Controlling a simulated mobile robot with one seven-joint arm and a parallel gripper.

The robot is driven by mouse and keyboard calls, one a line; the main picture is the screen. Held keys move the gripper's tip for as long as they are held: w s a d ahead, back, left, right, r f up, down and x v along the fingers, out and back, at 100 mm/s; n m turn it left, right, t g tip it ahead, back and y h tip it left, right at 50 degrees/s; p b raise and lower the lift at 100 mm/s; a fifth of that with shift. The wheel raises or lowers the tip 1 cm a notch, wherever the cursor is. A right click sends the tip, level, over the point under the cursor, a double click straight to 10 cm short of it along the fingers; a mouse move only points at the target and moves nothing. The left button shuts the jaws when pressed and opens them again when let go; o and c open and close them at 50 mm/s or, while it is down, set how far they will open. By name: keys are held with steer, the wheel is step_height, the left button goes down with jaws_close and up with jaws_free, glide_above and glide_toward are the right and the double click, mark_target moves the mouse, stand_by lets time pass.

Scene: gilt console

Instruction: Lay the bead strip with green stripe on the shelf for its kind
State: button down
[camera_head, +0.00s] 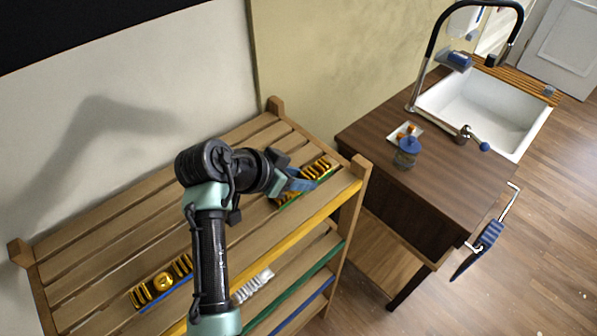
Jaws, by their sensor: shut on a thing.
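A gold bead strip with a green stripe (318,168) is at the right end of the top shelf (225,151) of a wooden rack. My gripper (299,182), with blue fingers, is shut on this strip around its middle and partly hides it. I cannot tell whether the strip rests on the slats or is just above them. The top shelf has a yellow front edge. Below it are a shelf with a green edge (312,267) and one with a blue edge (303,303). A gold strip with a blue stripe (162,281) lies on the top shelf at left.
A pale bead strip (252,286) shows on a lower level, partly behind my arm. Rack posts rise at the corners, one (360,168) close right of the held strip. A brown counter (440,150) with a blue-lidded jar (407,152) and white sink (478,105) stands at right.

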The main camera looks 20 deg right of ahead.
steer(key=shift+c, duration=2.2)
jaws_free()
steer(key=b+v, duration=0.4)
steer(key=v, duration=0.8)
steer(key=shift+b, duration=0.4)
